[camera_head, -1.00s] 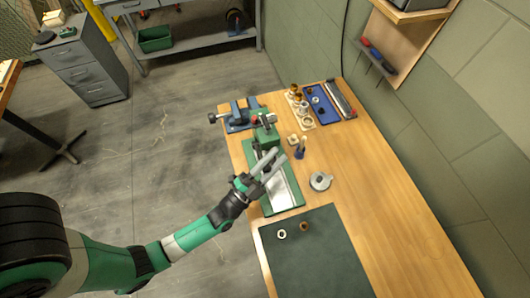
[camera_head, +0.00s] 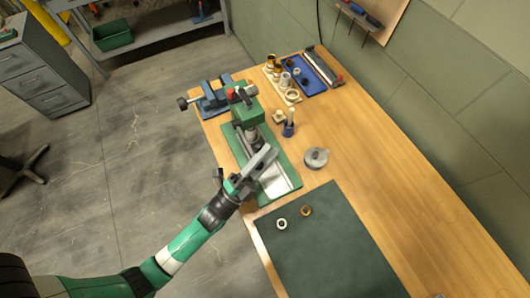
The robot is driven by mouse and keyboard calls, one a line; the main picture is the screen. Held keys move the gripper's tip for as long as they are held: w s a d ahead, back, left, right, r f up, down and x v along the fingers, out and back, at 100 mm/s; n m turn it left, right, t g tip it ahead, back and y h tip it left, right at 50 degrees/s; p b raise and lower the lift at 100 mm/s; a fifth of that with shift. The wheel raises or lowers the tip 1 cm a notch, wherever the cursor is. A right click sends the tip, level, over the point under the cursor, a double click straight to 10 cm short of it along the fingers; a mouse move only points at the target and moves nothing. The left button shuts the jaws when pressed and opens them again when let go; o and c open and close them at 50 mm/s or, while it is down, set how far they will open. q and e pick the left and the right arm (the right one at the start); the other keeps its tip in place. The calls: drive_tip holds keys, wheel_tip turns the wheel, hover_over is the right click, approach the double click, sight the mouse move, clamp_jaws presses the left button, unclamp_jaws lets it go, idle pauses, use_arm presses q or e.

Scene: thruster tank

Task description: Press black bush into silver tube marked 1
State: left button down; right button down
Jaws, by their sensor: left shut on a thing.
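My left gripper (camera_head: 264,164) comes in from the lower left, over the pale bed plate of the green press (camera_head: 246,112). Its fingers point up and right and look closed; what they hold is too small and hidden to name. A dark grey cylindrical part (camera_head: 254,138) stands just beyond the fingers, under the press head; I cannot tell if they touch. Several silver and brass-coloured cylinders and rings sit on a light rack (camera_head: 291,97) at the back. Small dark pieces, possibly bushes, lie in a blue tray (camera_head: 317,88). No number marking is readable. My right gripper is not in view.
A dark green mat (camera_head: 325,245) carries a pale ring (camera_head: 282,224) and a brown ring (camera_head: 306,211). A round grey part (camera_head: 316,157) and a blue holder (camera_head: 289,129) stand right of the press. A blue vise (camera_head: 213,97) is at the back left. The table's right side is clear.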

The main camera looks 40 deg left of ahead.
use_arm(q)
drive_tip(key=shift+f, duration=0.3)
drive_tip(key=c, duration=0.8)
unclamp_jaws()
drive_tip(key=shift+c, duration=0.2)
drive_tip(key=shift+o, duration=1.3)
drive_tip(key=shift+r, duration=0.1)
drive_tip(key=d+b+v, duration=0.1)
drive_tip(key=v, duration=1)
drive_tip(key=shift+s+a+b, duration=0.3)
drive_tip(key=shift+a, duration=0.2)
